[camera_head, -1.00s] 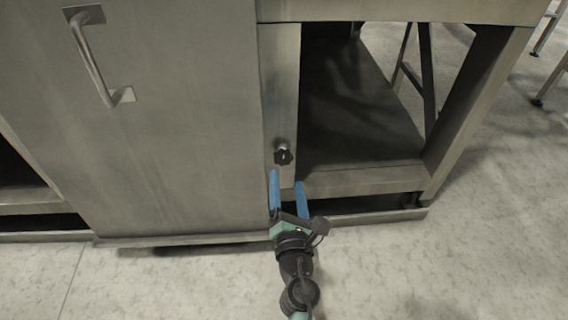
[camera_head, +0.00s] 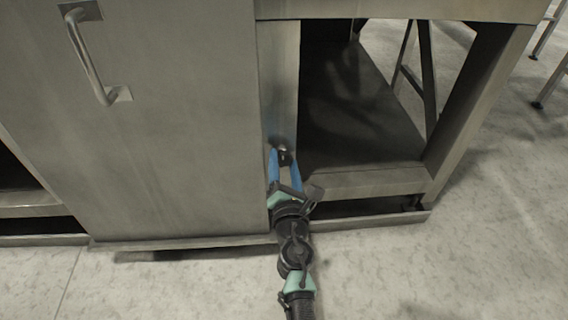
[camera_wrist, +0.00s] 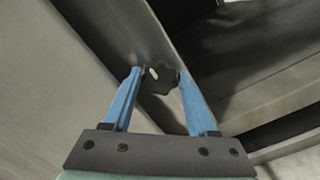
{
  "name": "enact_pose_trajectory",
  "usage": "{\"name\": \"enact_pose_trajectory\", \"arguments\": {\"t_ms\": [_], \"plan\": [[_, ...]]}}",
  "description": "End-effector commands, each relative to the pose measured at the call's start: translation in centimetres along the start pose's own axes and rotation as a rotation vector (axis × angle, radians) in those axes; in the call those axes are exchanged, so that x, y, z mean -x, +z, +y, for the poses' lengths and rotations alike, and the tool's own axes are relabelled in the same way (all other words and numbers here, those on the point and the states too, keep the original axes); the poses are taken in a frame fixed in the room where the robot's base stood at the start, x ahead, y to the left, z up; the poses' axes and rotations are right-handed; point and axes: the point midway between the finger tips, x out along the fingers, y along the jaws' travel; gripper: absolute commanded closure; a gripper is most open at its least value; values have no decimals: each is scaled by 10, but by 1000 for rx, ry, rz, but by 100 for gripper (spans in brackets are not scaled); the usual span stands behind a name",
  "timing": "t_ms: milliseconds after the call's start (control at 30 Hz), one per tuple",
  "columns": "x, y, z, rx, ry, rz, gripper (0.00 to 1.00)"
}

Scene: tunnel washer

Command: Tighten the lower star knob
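The lower star knob (camera_head: 283,152) is dark and sits low on the narrow steel post beside the large door panel. In the wrist view the knob (camera_wrist: 160,80) lies between my two blue fingertips, with a pale spot near its middle. My gripper (camera_head: 283,160) reaches up to the knob from below, one finger on each side. The wrist view also shows my gripper (camera_wrist: 160,76) with its fingers spread apart. The fingertips are very close to the knob's edges; whether they touch it is hard to tell. The fingers partly cover the knob in the head view.
The steel door panel (camera_head: 170,130) with a bar handle (camera_head: 88,55) is left of the post. An open bay with a dark shelf (camera_head: 350,110) lies to the right, with a frame rail (camera_head: 365,182) below. The pale floor (camera_head: 460,270) in front is clear.

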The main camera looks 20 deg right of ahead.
Motion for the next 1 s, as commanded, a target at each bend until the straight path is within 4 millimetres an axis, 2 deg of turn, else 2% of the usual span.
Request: {"name": "enact_pose_trajectory", "arguments": {"t_ms": [33, 200, 267, 667, 1000], "plan": [[0, 0, 0, 0, 0, 0, 58], [0, 0, 0, 0, 0, 0, 88], [0, 0, 0, 0, 1, 0, 97], [0, 0, 0, -90, 1, 1, 97], [0, -1, 0, -367, 1, 1, 97]]}}
